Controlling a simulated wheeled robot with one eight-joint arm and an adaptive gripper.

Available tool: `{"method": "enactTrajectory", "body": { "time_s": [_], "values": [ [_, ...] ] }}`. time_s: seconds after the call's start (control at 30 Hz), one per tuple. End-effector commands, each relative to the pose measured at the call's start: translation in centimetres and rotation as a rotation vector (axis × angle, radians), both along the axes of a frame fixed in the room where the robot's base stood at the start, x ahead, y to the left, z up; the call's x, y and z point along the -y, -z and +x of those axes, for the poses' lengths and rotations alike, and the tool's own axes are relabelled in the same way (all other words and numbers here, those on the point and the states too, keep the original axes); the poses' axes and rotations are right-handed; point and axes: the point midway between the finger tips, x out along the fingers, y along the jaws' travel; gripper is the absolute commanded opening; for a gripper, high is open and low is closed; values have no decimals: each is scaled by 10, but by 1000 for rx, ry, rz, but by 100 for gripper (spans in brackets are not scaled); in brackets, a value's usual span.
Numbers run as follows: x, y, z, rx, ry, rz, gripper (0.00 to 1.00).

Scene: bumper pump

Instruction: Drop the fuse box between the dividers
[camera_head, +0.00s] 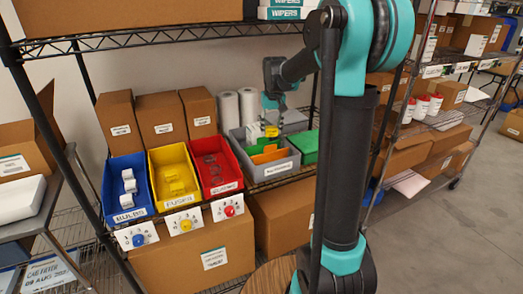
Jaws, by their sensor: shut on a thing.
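My gripper (271,118) is above the grey bin (279,169) on the middle shelf. It is shut on a small yellow item, which I take to be the fuse box (271,131). The fuse box is over the back part of the bin; whether it touches anything inside is too small to tell. Orange pieces (268,155), apparently dividers or contents, show inside the bin, with green beside them. The gaps between them are partly hidden.
Blue (126,215), yellow (180,202) and red (221,188) bins stand left of the grey bin. A green box (307,146) is close on its right. White rolls (228,114) and brown cartons (160,120) stand behind. A shelf (130,40) hangs above.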

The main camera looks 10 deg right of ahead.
Motion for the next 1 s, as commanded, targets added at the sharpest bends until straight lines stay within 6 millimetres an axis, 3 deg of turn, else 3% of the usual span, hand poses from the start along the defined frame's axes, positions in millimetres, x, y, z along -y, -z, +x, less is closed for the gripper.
{"method": "enactTrajectory", "body": {
  "time_s": [0.53, 0.97, 1.0],
  "values": [
    [0, 51, 0, 0, 0, 0, 13],
    [0, 58, 0, 0, 0, 0, 13],
    [0, 58, 0, 0, 0, 0, 46]
  ]
}}
